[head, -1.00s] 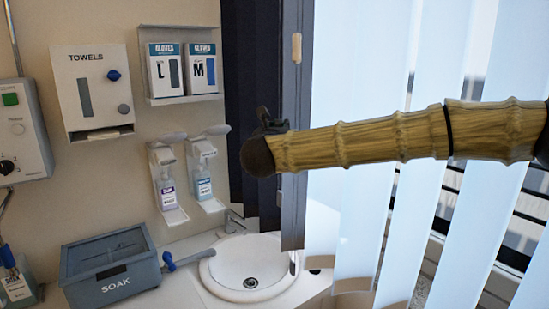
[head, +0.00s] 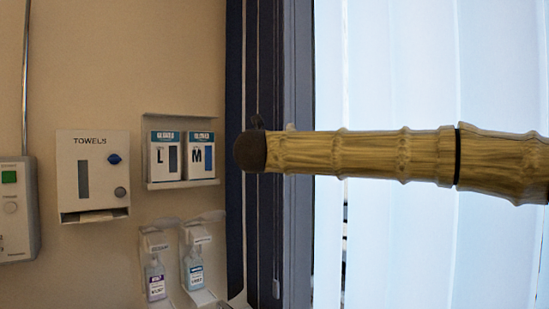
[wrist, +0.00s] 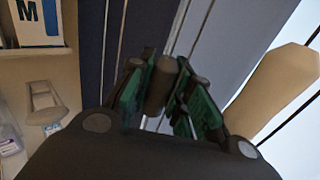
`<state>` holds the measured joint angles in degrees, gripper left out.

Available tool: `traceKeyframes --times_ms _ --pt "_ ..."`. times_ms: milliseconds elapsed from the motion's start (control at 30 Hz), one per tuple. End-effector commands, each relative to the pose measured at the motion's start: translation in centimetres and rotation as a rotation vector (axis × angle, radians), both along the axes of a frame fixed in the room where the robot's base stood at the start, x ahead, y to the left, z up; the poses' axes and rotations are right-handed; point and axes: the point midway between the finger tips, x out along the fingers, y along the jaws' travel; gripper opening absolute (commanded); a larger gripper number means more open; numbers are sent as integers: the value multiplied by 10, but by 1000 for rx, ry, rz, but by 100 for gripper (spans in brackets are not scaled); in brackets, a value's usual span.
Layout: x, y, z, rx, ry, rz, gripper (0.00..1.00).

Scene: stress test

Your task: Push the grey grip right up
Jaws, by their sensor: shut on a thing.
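In the wrist view my gripper (wrist: 158,92), with green-sided fingers, is shut on a dark grey cylinder, the grey grip (wrist: 160,85). The grip stands between the two fingers in front of the dark window frame. Its ends are partly hidden by the fingers and wrist. In the head view my wood-patterned arm reaches in from the right to the frame (head: 299,70). The arm's dark end covers most of my gripper and the grip there.
A beige handle (wrist: 268,90) is close on the right of my gripper. Pale slats (head: 400,80) hang behind my arm. A towel dispenser (head: 92,180), glove boxes (head: 182,156) and bottle dispensers (head: 195,262) are on the left wall.

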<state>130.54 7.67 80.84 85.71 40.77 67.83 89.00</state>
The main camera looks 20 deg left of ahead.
Motion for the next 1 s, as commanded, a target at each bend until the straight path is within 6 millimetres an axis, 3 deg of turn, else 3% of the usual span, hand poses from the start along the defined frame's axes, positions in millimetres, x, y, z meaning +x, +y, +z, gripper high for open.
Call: traceKeyframes --times_ms 200,233,333,1000 --pt "0 -2 8 5 -9 -3 0" --pt "0 -3 9 5 -9 -3 24" --pt "0 -2 8 4 -9 -3 42" --pt "1 -2 2 2 -4 -3 43"
